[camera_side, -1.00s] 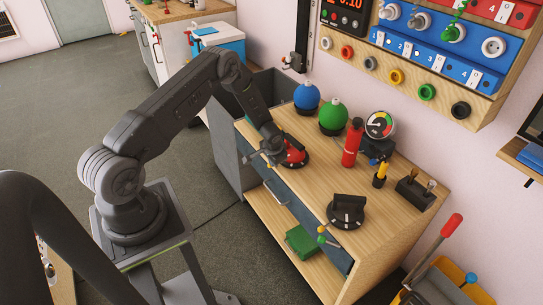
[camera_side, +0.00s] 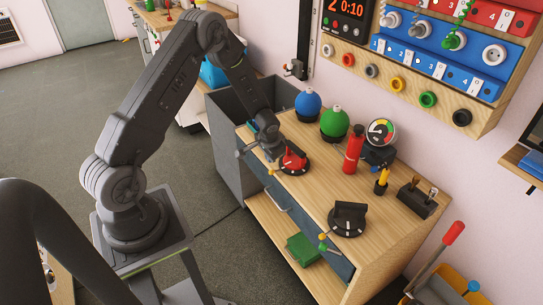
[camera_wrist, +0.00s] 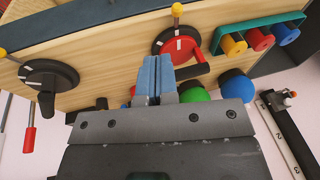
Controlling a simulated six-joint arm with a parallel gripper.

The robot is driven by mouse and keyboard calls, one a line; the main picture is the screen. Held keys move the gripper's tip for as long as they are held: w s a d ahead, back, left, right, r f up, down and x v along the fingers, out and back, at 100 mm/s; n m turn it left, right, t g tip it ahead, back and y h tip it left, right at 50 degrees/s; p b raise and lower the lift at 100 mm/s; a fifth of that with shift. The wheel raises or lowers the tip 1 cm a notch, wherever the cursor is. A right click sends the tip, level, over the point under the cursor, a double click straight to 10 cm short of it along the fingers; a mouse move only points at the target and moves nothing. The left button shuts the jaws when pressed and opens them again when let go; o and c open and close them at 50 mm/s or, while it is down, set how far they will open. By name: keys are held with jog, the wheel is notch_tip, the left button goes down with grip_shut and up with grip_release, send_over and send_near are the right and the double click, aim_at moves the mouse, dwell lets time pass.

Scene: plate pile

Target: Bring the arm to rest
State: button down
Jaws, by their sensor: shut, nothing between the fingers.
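My gripper (camera_side: 268,152) is at the left end of the wooden bench, beside the red dial (camera_side: 293,160), in the side view. In the wrist view my gripper (camera_wrist: 156,62) shows its two blue-grey fingers pressed together with nothing between them. The red dial (camera_wrist: 170,44) on its black base lies just beyond and right of the fingertips there. The fingers overlap the dial's handle in the picture; I cannot tell whether they touch it.
The bench (camera_side: 330,185) also carries a blue ball (camera_side: 308,103), a green ball (camera_side: 334,122), a red cylinder (camera_side: 353,150), a gauge (camera_side: 381,132) and a black dial (camera_side: 347,218). A teal rack (camera_wrist: 258,30) holds coloured cylinders. A grey bin (camera_side: 235,125) stands left of the bench.

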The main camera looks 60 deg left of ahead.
jog(key=s+d+r, duration=0.1)
jog(key=d+r, duration=0.2)
jog(key=r, duration=0.4)
jog(key=s+d+r+t, duration=0.1)
jog(key=s+d+r, duration=0.15)
jog(key=r, duration=0.55)
jog(key=s+d+r, duration=0.1)
jog(key=d+r, duration=0.3)
jog(key=r, duration=0.3)
jog(key=s+d+r+t+h, duration=0.1)
jog(key=s+d+r, duration=0.4)
jog(key=s, duration=0.4)
jog(key=s+d+r+t+h, duration=0.1)
jog(key=s+d+r, duration=0.5)
jog(key=s, duration=0.3)
jog(key=shift+m, duration=0.4)
